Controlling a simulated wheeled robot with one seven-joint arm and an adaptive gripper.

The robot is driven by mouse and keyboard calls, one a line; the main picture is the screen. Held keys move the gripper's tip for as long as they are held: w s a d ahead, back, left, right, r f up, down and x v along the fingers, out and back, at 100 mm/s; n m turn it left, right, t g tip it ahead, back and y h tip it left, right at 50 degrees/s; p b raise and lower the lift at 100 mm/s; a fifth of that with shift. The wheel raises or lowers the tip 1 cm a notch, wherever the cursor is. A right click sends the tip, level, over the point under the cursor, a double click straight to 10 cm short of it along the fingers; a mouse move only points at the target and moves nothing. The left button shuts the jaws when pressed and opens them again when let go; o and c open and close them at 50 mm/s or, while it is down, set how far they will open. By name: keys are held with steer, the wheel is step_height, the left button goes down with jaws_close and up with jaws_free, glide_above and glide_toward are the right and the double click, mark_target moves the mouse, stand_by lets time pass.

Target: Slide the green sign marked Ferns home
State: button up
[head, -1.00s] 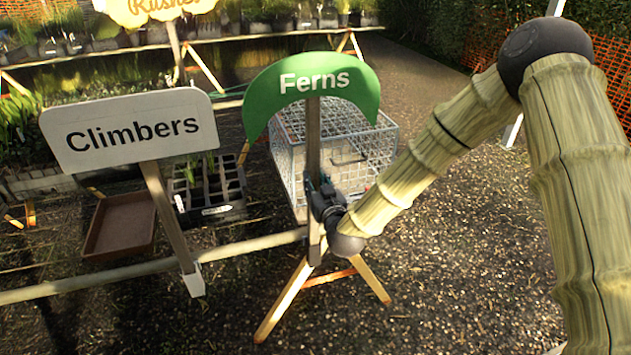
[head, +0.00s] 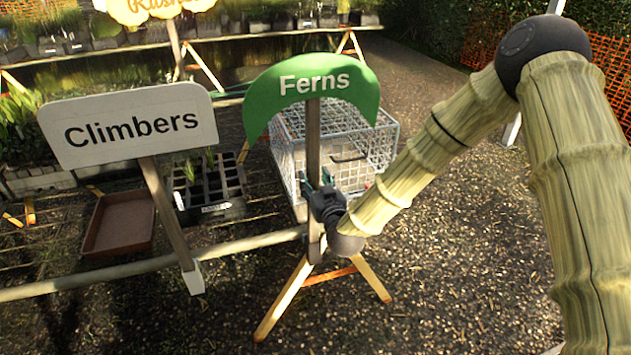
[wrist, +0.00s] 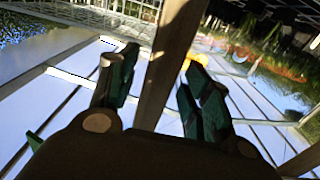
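The green arched sign marked Ferns (head: 312,86) stands upright on a wooden post (head: 313,145) at the right end of a wooden rail (head: 250,245). My gripper (head: 318,182) is at the post, well below the board. In the wrist view, the post (wrist: 172,60) passes between the two fingers of my gripper (wrist: 160,85). A gap shows on each side, so the fingers are open around the post. The foot of the post is partly hidden by my wrist, and I cannot tell how it is seated.
A white Climbers sign (head: 130,125) leans slightly on the rail to the left. A wire cage (head: 375,150) stands close behind the Ferns post. A brown tray (head: 118,222) and a black cell tray (head: 208,190) lie at left. The gravel at right is clear.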

steer(key=shift+f, duration=0.15)
steer(key=shift+s, duration=0.1)
steer(key=v, duration=1.1)
steer(key=shift+s+d, duration=0.2)
steer(key=shift+s, duration=0.15)
steer(key=s+d+f+g+h, duration=0.1)
steer(key=s+d+f+g, duration=0.15)
steer(key=s+f, duration=0.4)
steer(key=s+d+f+m+g+h, duration=0.1)
steer(key=s+d+f+g, duration=0.2)
steer(key=f, duration=0.6)
steer(key=s+d+f+g, duration=0.1)
steer(key=s+f+g, duration=0.2)
steer(key=s+f, duration=0.4)
steer(key=s+d+f+m+g+h, duration=0.1)
steer(key=s+d+f+g, duration=0.2)
steer(key=s, duration=0.5)
steer(key=s+d+f+m+g+h, duration=0.1)
steer(key=s+d+f+g, duration=0.1)
steer(key=s+d+f, duration=0.3)
steer(key=s+d+f+m+g+h, duration=0.1)
steer(key=s+d+f+g, duration=0.2)
steer(key=s, duration=0.7)
steer(key=shift+s+d+f+g+h, duration=0.3)
steer(key=shift+d+f+g, duration=0.05)
steer(key=shift+d+f, duration=0.45)
